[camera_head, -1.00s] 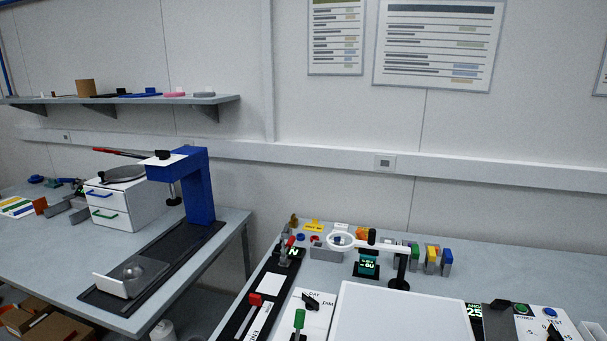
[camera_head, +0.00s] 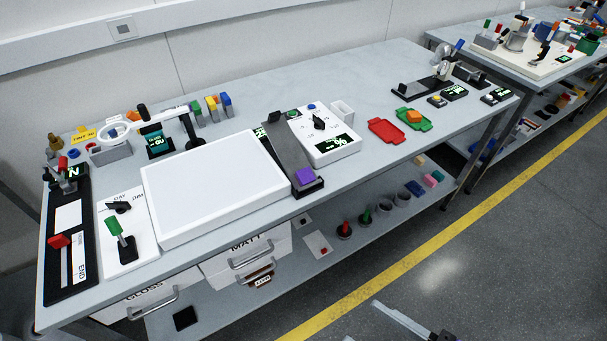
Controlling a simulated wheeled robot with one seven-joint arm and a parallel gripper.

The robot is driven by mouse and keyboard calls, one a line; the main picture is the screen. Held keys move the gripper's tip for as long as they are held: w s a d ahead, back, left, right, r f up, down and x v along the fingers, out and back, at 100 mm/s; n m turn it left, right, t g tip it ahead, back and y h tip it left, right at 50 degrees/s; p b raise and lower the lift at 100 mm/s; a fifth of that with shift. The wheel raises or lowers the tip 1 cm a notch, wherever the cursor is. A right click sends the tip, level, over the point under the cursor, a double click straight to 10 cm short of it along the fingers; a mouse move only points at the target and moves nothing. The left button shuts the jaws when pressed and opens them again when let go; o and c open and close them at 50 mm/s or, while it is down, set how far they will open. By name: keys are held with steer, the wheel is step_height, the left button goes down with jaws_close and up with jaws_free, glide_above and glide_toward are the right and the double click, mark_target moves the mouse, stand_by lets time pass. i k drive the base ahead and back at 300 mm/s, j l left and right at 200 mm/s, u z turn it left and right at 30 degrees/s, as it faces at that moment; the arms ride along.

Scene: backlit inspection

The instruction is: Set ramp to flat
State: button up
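The ramp (camera_head: 283,148) is a dark grey sloping plate in a dark frame, on the bench between the white light panel (camera_head: 215,185) and a white control box. It looks tilted, its far end raised and its near end low at the bench's front edge. A purple block (camera_head: 306,176) sits at its low end. My gripper's fingers are not seen; only a pale bar and dark piece, seemingly of my arm, show at the bottom edge.
The control box (camera_head: 345,155) with a black knob and green display stands right of the ramp. Red (camera_head: 387,132) and green (camera_head: 414,120) trays lie further right. A green-handled lever (camera_head: 119,234) stands at left. Floor in front is open, with a yellow line (camera_head: 470,208).

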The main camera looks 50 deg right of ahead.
mark_target(290, 153)
steer(key=i+l+z, duration=0.25)
steer(key=i, duration=0.3)
steer(key=i+j+z, duration=0.1)
steer(key=i+z, duration=0.2)
steer(key=i, duration=0.2)
steer(key=k, duration=0.6)
